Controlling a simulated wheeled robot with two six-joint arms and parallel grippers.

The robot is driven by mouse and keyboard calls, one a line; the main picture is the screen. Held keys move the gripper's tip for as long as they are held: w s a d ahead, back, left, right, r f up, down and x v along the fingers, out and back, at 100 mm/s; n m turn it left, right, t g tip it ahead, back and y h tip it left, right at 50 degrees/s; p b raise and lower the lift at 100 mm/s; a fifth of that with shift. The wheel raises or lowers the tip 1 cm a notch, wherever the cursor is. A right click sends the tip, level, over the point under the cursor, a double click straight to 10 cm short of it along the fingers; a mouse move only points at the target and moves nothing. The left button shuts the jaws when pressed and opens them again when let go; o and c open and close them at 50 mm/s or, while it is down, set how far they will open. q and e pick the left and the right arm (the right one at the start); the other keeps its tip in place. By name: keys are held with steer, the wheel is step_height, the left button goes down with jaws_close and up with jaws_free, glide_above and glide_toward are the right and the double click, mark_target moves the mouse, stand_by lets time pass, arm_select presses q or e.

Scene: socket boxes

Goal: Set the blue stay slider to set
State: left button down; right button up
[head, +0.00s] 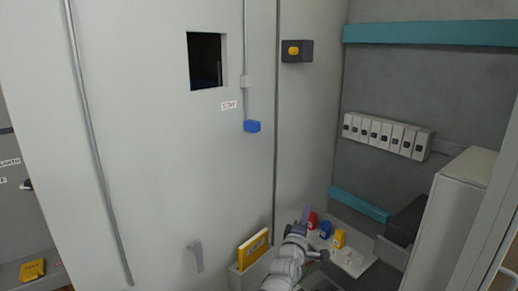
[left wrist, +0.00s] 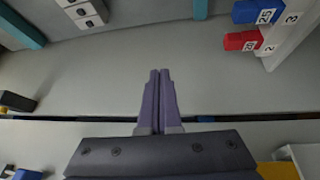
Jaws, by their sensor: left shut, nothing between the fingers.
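The blue stay slider (head: 252,126) sits at the lower end of a vertical grey rail on the pale wall panel, right of and below the STAY label (head: 229,105). My left gripper (head: 306,213) is low in the head view, below and to the right of the slider and well apart from it. In the left wrist view its purple fingers (left wrist: 160,78) are pressed together with nothing between them. A blue piece at the lower left edge of the left wrist view (left wrist: 26,174) is cut off, and I cannot tell whether it is the slider. My right gripper is not in view.
A dark box with a yellow knob (head: 293,50) and a square dark opening (head: 206,60) are on the panel. A yellow item (head: 253,248) stands in a holder low down. Red, blue and yellow pieces (head: 326,229) sit on a shelf by my gripper. A grey cabinet (head: 450,225) stands right.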

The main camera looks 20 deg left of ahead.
arm_select(q)
steer(key=s+a+r+n+g+y, duration=0.1)
steer(key=s+a+r+n+y, duration=0.3)
steer(key=n+y, duration=0.7)
steer(key=s+a+r+n+g+y, duration=0.1)
steer(key=s+a+r+n+y, duration=0.3)
steer(key=n+y, duration=0.8)
step_height(320, 180, up, 5)
steer(key=s+n, duration=0.2)
steer(key=n, duration=0.5)
steer(key=shift+s+f+n+g+y, duration=0.2)
steer(key=shift+s+n+g+y, duration=0.1)
steer(key=shift+s+g, duration=0.1)
steer(key=p, duration=0.9)
glide_toward(252, 126)
steer(key=w+a, duration=0.4)
steer(key=w, duration=0.1)
steer(key=shift+s+r+p, duration=0.1)
steer(key=shift+r+p, duration=0.9)
steer(key=shift+p, duration=0.05)
steer(key=shift+d+r, duration=0.1)
